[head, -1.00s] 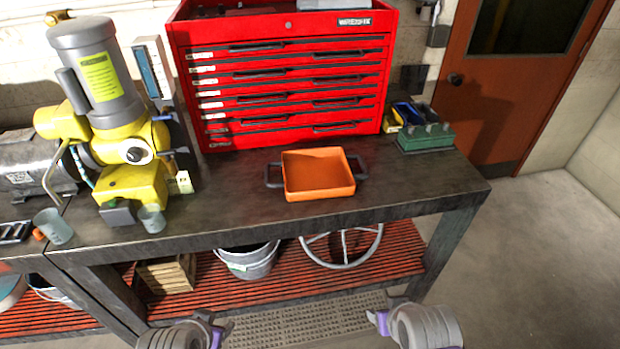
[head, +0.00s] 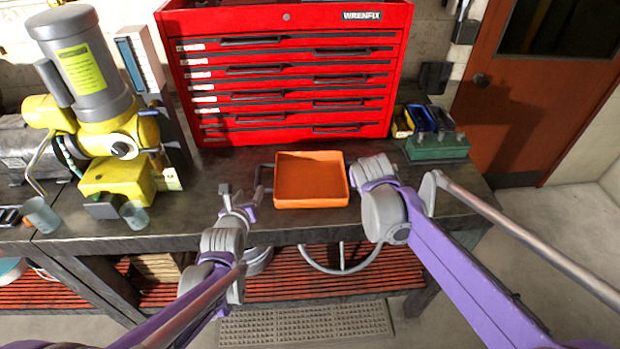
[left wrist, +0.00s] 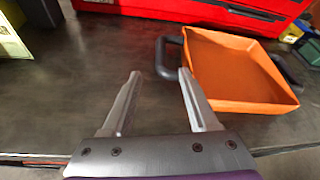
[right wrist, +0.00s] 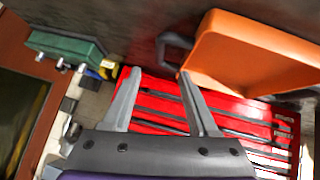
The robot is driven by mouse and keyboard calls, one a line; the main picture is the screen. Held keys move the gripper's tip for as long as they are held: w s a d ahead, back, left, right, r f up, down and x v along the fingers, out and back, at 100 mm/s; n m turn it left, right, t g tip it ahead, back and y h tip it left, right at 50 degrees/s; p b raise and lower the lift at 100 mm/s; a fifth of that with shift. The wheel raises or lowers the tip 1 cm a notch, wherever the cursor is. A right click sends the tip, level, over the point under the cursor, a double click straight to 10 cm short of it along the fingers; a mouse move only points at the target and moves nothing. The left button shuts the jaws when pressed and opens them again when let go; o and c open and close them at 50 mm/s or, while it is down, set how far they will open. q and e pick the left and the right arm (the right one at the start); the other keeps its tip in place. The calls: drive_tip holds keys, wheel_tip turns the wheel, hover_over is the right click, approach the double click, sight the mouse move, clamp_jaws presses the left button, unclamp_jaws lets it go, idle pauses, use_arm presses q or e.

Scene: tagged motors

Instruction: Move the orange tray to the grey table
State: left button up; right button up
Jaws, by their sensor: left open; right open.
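The orange tray (head: 311,180) is empty and sits on the dark workbench, in front of the red tool chest. It has a dark handle on each side; the left handle (head: 264,178) shows, while my right arm covers the right one in the head view. My left gripper (head: 240,190) is open and empty, just left of the tray's left handle; its fingers (left wrist: 158,90) show apart in the left wrist view. My right gripper (right wrist: 157,85) is open and empty near the tray's other handle (right wrist: 172,48), seen in the right wrist view. No grey table can be made out.
The red tool chest (head: 290,75) stands close behind the tray. A yellow and grey machine (head: 105,110) and cups (head: 135,213) are on the left. A green block (head: 437,147) and small bins (head: 420,118) are at the right.

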sight(257, 179)
use_arm(q)
drive_tip(key=shift+w+d+m, duration=0.1)
drive_tip(key=shift+w+m, duration=0.15)
drive_tip(key=shift+m, duration=0.15)
use_arm(e)
drive_tip(key=shift+w, duration=0.3)
use_arm(q)
drive_tip(key=x, duration=1)
drive_tip(key=shift+w+f, duration=0.1)
drive_tip(key=shift+w, duration=0.3)
use_arm(e)
drive_tip(key=x, duration=1.1)
drive_tip(key=shift+r, duration=0.1)
use_arm(q)
drive_tip(key=c, duration=0.9)
use_arm(e)
drive_tip(key=c, duration=0.9)
use_arm(q)
clamp_jaws()
use_arm(e)
clamp_jaws()
use_arm(q)
drive_tip(key=shift+d, duration=0.1)
use_arm(e)
drive_tip(key=shift+a, duration=0.15)
